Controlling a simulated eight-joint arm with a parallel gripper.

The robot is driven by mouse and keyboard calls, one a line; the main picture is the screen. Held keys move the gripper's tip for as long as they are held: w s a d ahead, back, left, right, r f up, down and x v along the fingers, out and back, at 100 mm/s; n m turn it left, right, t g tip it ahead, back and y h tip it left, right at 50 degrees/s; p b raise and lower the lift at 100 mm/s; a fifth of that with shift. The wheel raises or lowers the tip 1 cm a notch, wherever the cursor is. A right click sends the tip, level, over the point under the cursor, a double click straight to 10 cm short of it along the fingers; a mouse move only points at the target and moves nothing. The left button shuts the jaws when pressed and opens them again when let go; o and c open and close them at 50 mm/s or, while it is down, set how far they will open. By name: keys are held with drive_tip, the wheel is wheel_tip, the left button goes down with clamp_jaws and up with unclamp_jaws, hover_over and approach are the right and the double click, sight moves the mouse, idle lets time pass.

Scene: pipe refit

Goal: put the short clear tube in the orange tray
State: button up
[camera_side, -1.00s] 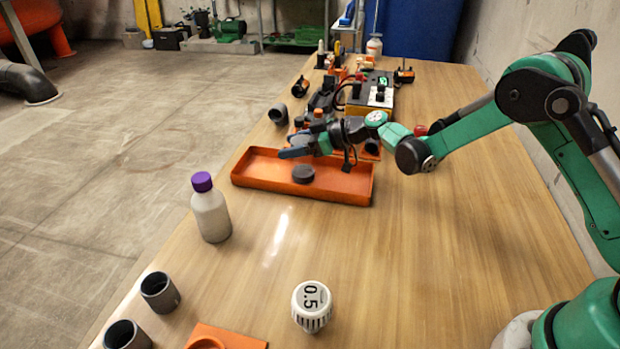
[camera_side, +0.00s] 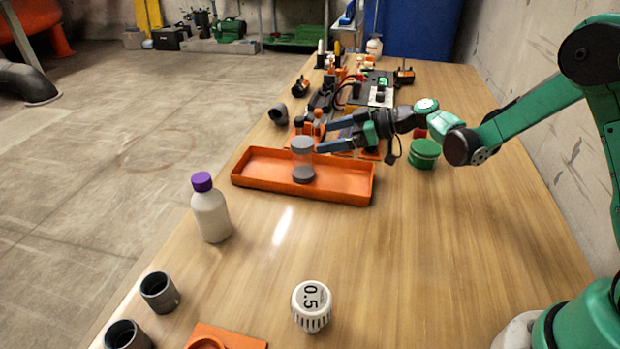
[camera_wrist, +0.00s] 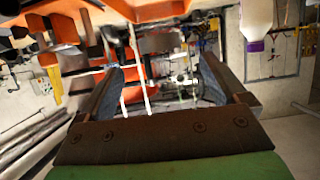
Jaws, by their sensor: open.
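A small gap seems to separate the fingertips from the tube. In the wrist view both fingers of my gripper (camera_wrist: 163,78) are spread apart. I cannot clearly make out the tube there.
A white bottle with a purple cap (camera_side: 210,208) stands left of the tray. A green round container (camera_side: 424,154) stands right of it. Fittings and devices crowd the table behind. A white knob marked 0.5 (camera_side: 312,305) stands in front, with clear table between.

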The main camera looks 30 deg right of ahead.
drive_tip(key=s+r+m+g+h, duration=0.1)
drive_tip(key=s+m+h, duration=0.3)
drive_tip(key=s, duration=0.5)
drive_tip(key=s+d+r+m+g+h, duration=0.1)
drive_tip(key=s+r+m+h, duration=0.2)
drive_tip(key=s, duration=0.7)
drive_tip(key=shift+s+d+r+m+h, duration=0.3)
drive_tip(key=shift+r+m+h, duration=0.1)
drive_tip(key=shift+m+h, duration=0.7)
